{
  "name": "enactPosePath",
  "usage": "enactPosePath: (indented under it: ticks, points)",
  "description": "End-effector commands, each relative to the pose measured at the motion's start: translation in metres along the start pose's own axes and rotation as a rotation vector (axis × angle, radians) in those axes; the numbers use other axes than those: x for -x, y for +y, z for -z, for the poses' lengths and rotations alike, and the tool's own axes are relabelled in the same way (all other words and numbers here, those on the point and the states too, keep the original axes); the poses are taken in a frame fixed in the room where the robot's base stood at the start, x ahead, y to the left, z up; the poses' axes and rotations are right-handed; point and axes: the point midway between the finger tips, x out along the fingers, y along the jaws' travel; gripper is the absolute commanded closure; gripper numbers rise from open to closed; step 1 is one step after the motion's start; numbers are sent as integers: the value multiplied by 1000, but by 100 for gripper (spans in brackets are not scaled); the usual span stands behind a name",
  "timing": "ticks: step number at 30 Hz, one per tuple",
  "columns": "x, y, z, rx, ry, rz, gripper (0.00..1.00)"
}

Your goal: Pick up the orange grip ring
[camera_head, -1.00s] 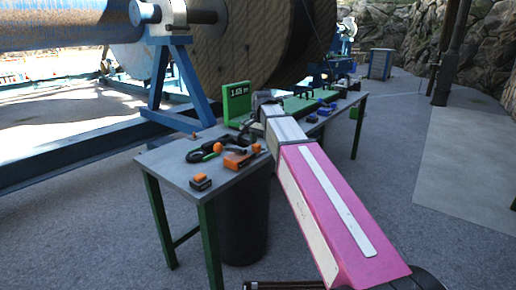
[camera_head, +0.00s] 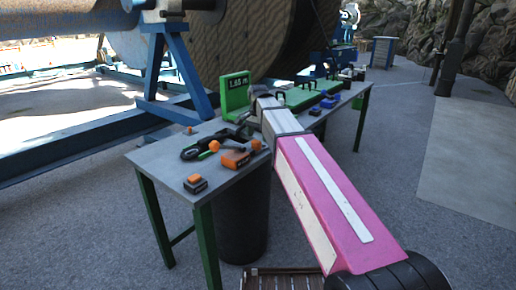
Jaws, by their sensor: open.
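A small round orange piece (camera_head: 214,146), which looks like the orange grip ring, lies on the grey table top (camera_head: 160,158), against a black looped tool (camera_head: 190,153) with a green part. At this size I cannot make out a hole in it. My gripper (camera_head: 243,122) is at the far end of my pink and white arm, over the table, behind and to the right of the orange piece. It is dark, small and partly hidden by my arm. Its jaws are open and I see nothing held in them.
An orange and black power tool (camera_head: 240,156) lies just right of the orange piece. An orange and black block (camera_head: 195,183) lies near the front edge. A green display (camera_head: 236,95) stands behind. Blue items (camera_head: 328,102) lie farther right. The table's left end is mostly clear.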

Motion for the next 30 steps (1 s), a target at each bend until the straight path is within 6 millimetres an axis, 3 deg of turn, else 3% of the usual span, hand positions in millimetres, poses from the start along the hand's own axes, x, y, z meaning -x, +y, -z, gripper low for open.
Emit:
enactPosePath:
  ticks: [13,21,23,27,30]
  points:
    - [-47,2,-5,1,0,-1,23]
    - [-51,2,-5,1,0,-1,23]
    - [-51,2,-5,1,0,-1,39]
    - [-50,2,-5,1,0,-1,83]
    - [-50,2,-5,1,0,-1,83]
